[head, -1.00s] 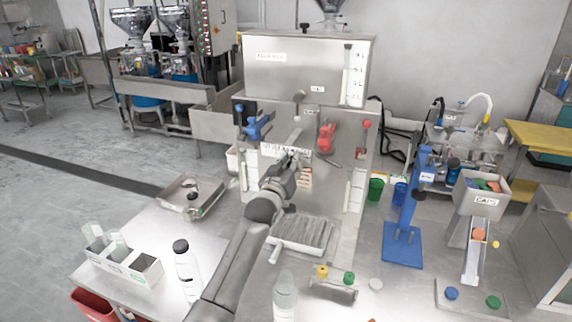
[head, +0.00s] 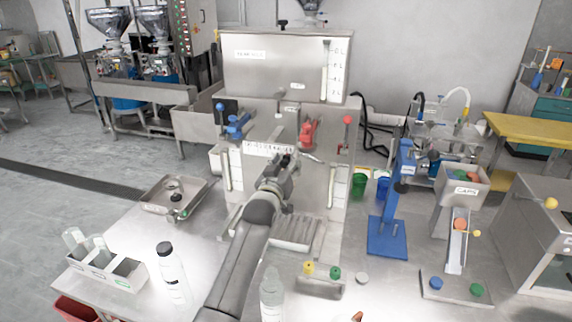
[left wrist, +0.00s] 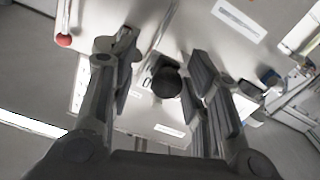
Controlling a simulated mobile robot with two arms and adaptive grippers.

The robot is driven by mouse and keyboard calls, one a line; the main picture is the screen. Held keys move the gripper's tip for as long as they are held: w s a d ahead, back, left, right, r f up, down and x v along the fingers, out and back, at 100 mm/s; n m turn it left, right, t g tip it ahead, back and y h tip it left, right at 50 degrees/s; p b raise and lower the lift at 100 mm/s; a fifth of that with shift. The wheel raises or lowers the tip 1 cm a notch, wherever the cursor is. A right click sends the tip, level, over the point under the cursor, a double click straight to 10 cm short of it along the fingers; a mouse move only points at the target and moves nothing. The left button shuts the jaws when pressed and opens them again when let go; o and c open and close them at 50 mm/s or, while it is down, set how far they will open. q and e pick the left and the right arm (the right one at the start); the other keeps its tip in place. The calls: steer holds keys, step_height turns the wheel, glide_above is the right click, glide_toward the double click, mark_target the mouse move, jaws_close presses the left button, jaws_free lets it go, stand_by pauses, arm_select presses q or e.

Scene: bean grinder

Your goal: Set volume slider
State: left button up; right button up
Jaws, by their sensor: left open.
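The steel machine (head: 285,65) stands at the back of the table. A marked horizontal strip (head: 266,149), perhaps the slider's scale, runs across its front and is partly hidden by my left gripper. My left gripper (head: 287,160) is open in front of the machine near the strip's right end. In the left wrist view a dark round knob (left wrist: 166,83) shows between the open fingers of the left gripper (left wrist: 165,105); I cannot tell whether they touch it. Whether this knob is the volume slider's is unclear. My right gripper is not in view.
A blue-handled valve (head: 236,126) and a red-handled valve (head: 308,131) flank the strip. A grooved tray (head: 293,232) lies below the gripper. Bottles (head: 172,272) stand at the front. A blue stand (head: 388,237) is to the right.

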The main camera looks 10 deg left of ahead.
arm_select(q)
steer(key=shift+a, duration=0.1)
steer(key=shift+s, duration=0.15)
steer(key=shift+s, duration=0.25)
steer(key=s, duration=1.1)
steer(key=shift+s, duration=0.15)
steer(key=shift+a+f, duration=0.1)
